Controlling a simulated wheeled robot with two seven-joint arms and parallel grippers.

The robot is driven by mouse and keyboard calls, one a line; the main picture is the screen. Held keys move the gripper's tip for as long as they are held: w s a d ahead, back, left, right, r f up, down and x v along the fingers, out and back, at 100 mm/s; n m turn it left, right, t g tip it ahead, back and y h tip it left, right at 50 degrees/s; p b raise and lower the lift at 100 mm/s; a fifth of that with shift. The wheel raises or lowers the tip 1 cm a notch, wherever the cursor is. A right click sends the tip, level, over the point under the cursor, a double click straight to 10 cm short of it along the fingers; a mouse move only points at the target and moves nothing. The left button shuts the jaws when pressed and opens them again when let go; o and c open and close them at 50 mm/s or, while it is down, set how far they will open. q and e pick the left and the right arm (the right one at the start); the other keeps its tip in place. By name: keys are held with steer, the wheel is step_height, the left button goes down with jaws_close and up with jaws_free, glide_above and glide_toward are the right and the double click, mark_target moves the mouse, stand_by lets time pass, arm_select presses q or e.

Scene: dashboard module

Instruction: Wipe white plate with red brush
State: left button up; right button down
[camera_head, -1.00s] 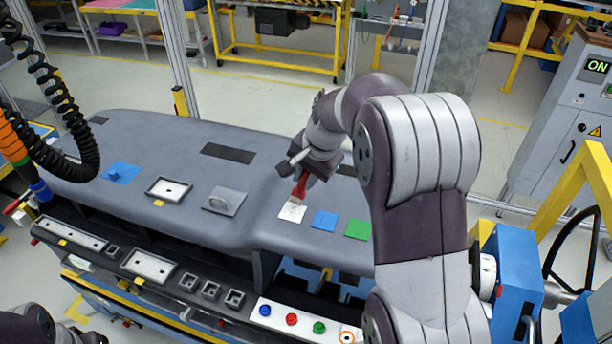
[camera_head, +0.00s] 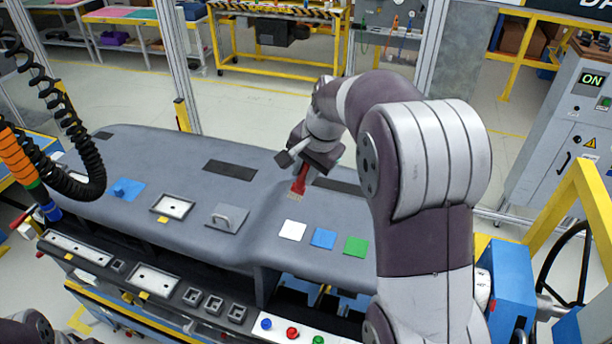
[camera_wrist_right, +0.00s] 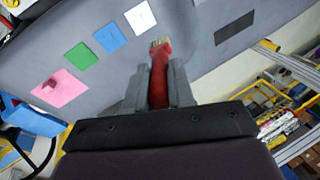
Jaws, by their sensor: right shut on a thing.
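The white plate (camera_head: 292,230) is a small flat square on the grey dashboard, left of a blue and a green square. It also shows in the right wrist view (camera_wrist_right: 140,17). My right gripper (camera_head: 304,170) is shut on the red brush (camera_head: 299,184), whose pale bristles point down and away from the jaws. In the right wrist view the brush (camera_wrist_right: 159,78) stands between the two fingers of the gripper (camera_wrist_right: 158,85). The bristles are beyond the plate's edge, apart from it in the picture. A dark piece of my left arm shows at the bottom left corner; its gripper is out of view.
A blue square (camera_head: 323,238) and a green square (camera_head: 356,246) lie right of the plate. A pink square (camera_wrist_right: 60,88) shows in the wrist view. A grey handled plate (camera_head: 227,218) and a framed white panel (camera_head: 172,207) are to the left. Coloured buttons (camera_head: 292,332) are in front.

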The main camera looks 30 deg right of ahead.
stand_by(0.4)
steer(key=shift+w+f+b, duration=0.1)
steer(key=shift+f+b, duration=0.65)
steer(key=shift+f, duration=0.3)
steer(key=shift+w, duration=0.1)
